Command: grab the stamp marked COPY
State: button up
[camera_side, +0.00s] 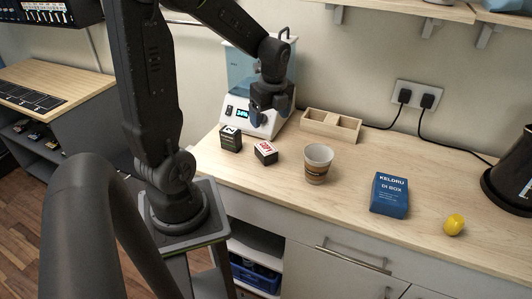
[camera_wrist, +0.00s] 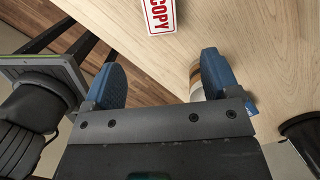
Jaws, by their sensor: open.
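The stamp marked COPY (camera_side: 265,153) is a small dark block with a red and white label on top. It stands on the wooden counter (camera_side: 345,180), between a black box and a paper cup. In the wrist view the red-lettered COPY label (camera_wrist: 160,14) shows at the top edge, cut off by the frame, ahead of the fingertips. My gripper (camera_side: 268,116) is above the counter, above and behind the stamp in the side view. In the wrist view my gripper (camera_wrist: 163,68) shows two blue fingers spread apart with nothing between them.
A black box (camera_side: 231,139) stands just left of the stamp, a paper cup (camera_side: 317,165) to its right. A wooden divided tray (camera_side: 331,124) and a white machine (camera_side: 237,113) are behind. A blue box (camera_side: 389,195) and a yellow object (camera_side: 453,225) lie farther right.

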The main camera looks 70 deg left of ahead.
aim_at(266, 147)
jog(key=f, duration=0.5)
jog(key=a+f, duration=0.1)
jog(key=f, duration=0.2)
jog(key=shift+s+f, duration=0.1)
jog(key=shift+f, duration=0.1)
jog(key=shift+a+f, duration=0.25)
jog(key=shift+f, duration=1.05)
jog(key=shift+a+f, duration=0.25)
jog(key=shift+f, duration=1.05)
jog(key=shift+c, duration=0.2)
jog(key=c, duration=1)
jog(key=shift+r, duration=0.1)
